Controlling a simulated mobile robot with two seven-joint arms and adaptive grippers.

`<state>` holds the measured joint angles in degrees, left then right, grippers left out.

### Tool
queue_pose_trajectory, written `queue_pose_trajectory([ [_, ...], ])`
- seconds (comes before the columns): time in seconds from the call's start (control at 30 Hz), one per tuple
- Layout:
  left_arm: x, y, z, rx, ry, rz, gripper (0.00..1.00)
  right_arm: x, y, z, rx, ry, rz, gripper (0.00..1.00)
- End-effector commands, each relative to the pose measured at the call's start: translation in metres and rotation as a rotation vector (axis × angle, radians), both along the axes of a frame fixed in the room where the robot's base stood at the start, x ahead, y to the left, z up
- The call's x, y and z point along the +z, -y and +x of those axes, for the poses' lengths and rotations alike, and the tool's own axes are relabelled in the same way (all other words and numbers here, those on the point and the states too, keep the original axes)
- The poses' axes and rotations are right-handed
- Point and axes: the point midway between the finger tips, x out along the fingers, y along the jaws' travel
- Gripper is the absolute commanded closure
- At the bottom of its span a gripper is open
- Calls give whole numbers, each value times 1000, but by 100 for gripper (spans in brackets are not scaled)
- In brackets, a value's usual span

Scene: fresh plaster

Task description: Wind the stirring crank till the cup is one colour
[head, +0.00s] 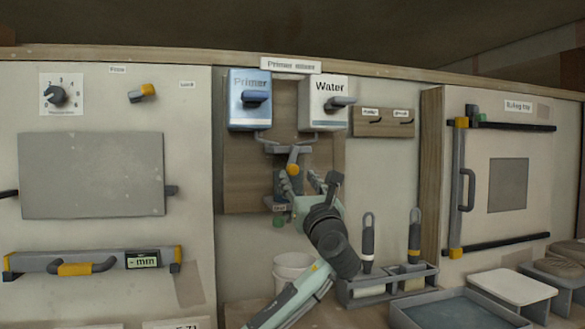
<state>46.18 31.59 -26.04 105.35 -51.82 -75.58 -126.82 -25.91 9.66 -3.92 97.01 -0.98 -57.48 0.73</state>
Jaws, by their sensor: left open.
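The primer mixer hangs on the middle panel, with a blue Primer box (250,98) and a white Water box (323,102). Below them is a grey bracket (289,150) with a yellow knob (293,168), seemingly the stirring crank. A dark grey shape (288,186) under the knob may be the cup; my gripper partly covers it and its contents cannot be seen. My left gripper (300,180) is open just below the knob, fingers pointing up at it. Whether a finger touches the knob is unclear. My right gripper is out of view.
A white bucket (293,271) stands below, left of a grey rack (388,284) with two upright handled tools. A blue-grey tray (455,312) is at the lower right. A wooden upright (431,185) stands right of the mixer panel.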

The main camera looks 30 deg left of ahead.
Motion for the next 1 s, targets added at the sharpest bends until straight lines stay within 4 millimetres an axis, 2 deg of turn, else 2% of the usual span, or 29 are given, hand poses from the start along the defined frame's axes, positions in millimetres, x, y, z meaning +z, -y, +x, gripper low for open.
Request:
queue_pose_trajectory([
  [0.1,11,-16,12,5,1,-1,56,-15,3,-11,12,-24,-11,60],
  [0.3,20,-35,28,2,2,-2,56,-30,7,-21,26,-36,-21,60],
  [0.7,22,-41,34,0,3,-3,56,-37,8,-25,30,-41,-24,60],
  [1.0,23,-41,34,0,3,-3,93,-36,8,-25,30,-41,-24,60],
])
